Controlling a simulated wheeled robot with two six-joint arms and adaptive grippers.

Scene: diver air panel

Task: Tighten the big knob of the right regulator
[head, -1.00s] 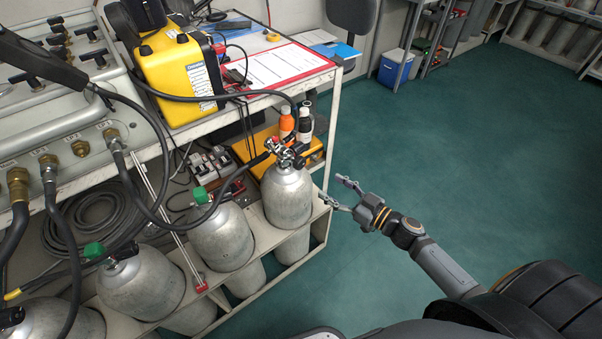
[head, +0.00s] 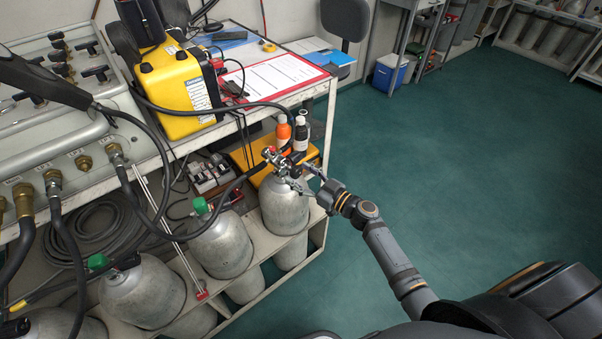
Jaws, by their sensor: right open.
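The right regulator (head: 281,160) sits on the valve of the rightmost grey cylinder (head: 284,208), with red and black parts and a black hose attached. Its big knob is small in the picture, and I cannot tell it apart from the dark parts beside the gripper. My right gripper (head: 303,178) is open at the right side of the regulator, its two fingers pointing left toward it. I cannot tell whether the fingers touch the knob or surround it. My left gripper is not in view.
More cylinders with green-knobbed valves (head: 201,206) stand to the left in the rack. A gas panel with hoses (head: 60,150) is at left. Orange and black-and-white bottles (head: 284,133) stand behind the regulator, near the bench edge (head: 330,110). Green floor (head: 450,170) at right is clear.

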